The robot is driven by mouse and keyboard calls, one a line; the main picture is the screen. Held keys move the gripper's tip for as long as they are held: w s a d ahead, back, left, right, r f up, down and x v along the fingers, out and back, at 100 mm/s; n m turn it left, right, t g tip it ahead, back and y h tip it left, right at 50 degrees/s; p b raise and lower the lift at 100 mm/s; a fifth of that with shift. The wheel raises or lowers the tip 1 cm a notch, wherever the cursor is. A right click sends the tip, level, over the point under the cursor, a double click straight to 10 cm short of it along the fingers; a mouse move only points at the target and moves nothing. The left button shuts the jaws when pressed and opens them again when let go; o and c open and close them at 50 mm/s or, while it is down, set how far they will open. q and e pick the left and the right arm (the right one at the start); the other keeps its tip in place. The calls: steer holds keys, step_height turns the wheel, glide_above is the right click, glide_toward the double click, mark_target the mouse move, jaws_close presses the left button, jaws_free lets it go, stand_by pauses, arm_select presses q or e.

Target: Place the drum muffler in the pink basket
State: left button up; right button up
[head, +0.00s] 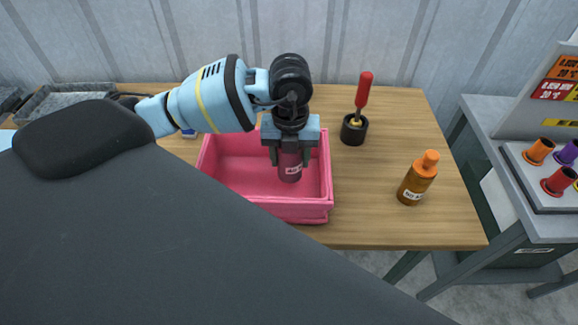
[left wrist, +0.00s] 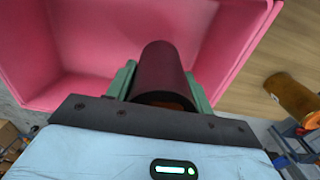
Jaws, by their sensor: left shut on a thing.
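My left gripper (head: 289,158) points down over the pink basket (head: 296,212). The rest of the basket looks empty. My right gripper is not in view.
An orange bottle (head: 417,180) stands right of the basket on the wooden table (head: 380,215). A red-handled tool (head: 364,90) stands in a black holder (head: 354,130) behind. A grey tray (head: 70,100) lies at the far left. A grey side table (head: 535,225) holds coloured cylinders.

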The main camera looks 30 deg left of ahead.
mark_target(290, 171)
arm_select(q)
steer(key=shift+f, duration=2.4)
steer(key=shift+f, duration=0.15)
steer(key=o, duration=1)
steer(key=shift+o, duration=0.2)
step_height(290, 171, up, 12)
steer(key=shift+r, duration=0.15)
